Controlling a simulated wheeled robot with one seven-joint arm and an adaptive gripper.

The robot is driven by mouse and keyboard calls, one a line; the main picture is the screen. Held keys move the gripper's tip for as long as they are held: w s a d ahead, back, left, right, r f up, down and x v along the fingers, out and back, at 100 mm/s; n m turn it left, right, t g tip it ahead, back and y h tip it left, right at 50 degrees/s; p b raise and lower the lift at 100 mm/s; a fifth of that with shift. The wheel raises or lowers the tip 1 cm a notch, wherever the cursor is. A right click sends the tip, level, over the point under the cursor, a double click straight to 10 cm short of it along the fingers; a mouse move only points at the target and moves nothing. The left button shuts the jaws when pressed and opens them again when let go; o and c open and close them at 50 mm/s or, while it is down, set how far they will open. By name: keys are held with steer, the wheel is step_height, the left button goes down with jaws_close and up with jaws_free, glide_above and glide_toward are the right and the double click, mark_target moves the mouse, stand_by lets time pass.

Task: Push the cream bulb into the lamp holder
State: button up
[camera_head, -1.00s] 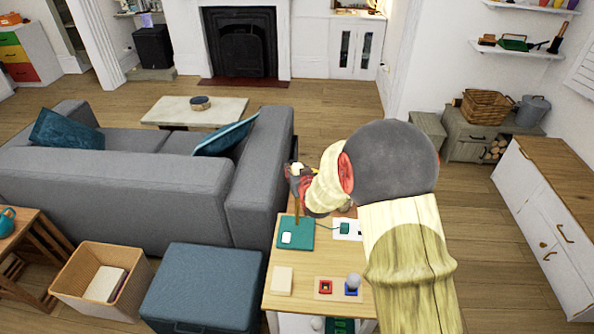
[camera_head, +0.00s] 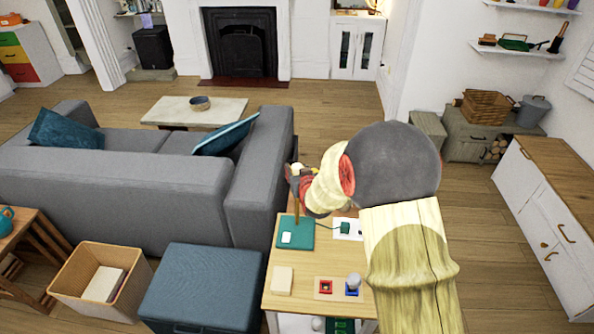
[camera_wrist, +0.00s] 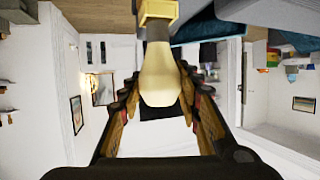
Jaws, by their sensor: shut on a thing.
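The cream bulb (camera_wrist: 159,80) is in the middle of the wrist view, between the two fingers of my gripper (camera_wrist: 160,100). My gripper is shut on it. In the head view my gripper (camera_head: 297,180) is at the top of a thin brown post (camera_head: 297,208) on a teal base (camera_head: 294,234). My arm partly hides this area.
A grey sofa (camera_head: 110,195) stands behind.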

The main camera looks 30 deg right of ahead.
steer(key=shift+f+b, duration=0.7)
steer(key=shift+f, duration=0.05)
steer(key=o, duration=1.2)
steer(key=p+v, duration=0.1)
steer(key=v, duration=0.6)
stand_by(0.9)
steer(key=shift+f, duration=0.1)
stand_by(0.4)
